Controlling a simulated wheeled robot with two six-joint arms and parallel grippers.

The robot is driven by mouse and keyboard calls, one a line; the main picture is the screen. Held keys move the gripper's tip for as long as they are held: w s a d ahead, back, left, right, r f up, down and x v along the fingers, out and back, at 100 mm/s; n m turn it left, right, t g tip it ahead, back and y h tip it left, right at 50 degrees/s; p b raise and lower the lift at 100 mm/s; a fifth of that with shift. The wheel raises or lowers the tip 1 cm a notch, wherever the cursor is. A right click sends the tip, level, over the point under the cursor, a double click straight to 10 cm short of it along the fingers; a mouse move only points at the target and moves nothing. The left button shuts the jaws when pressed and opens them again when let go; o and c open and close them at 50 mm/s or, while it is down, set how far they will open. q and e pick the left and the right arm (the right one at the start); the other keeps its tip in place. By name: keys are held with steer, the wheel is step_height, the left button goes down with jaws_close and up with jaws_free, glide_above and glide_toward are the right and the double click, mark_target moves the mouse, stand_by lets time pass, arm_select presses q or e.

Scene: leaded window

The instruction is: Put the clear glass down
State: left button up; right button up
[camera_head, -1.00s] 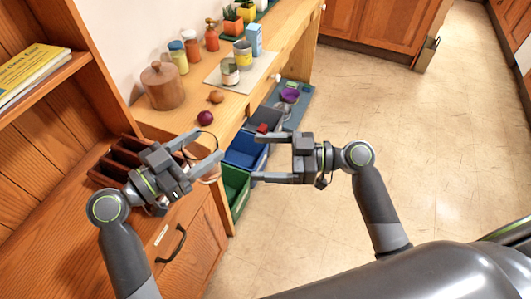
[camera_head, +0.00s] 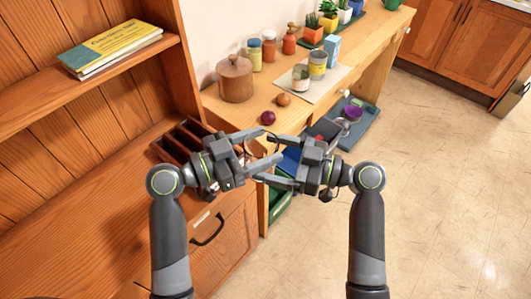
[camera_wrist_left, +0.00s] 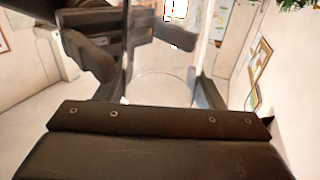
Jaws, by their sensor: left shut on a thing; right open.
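My left gripper (camera_head: 273,145) is shut on the clear glass (camera_wrist_left: 160,88). In the left wrist view the glass shows as a pale, see-through round form between the two fingers. In the head view it is hard to make out among the fingers. My right gripper (camera_head: 263,158) is open, and its fingers reach in from the right, overlapping the left fingers in the picture. I cannot tell whether it touches the glass. Dark parts, apparently of the right gripper, cross the upper left of the wrist view.
A wooden bench (camera_head: 225,108) behind holds a lidded wooden pot (camera_head: 235,80), an onion (camera_head: 283,100), a purple ball-like item (camera_head: 267,118), jars and tins on a pale mat (camera_head: 325,88). A dark divided rack (camera_head: 172,148) stands left. Bins (camera_head: 280,202) are below. Books (camera_head: 110,48) lie on a shelf.

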steer(key=shift+x, duration=0.95)
steer(key=c, duration=1)
arm_select(q)
steer(key=o, duration=1.5)
arm_select(e)
steer(key=shift+c, duration=0.8)
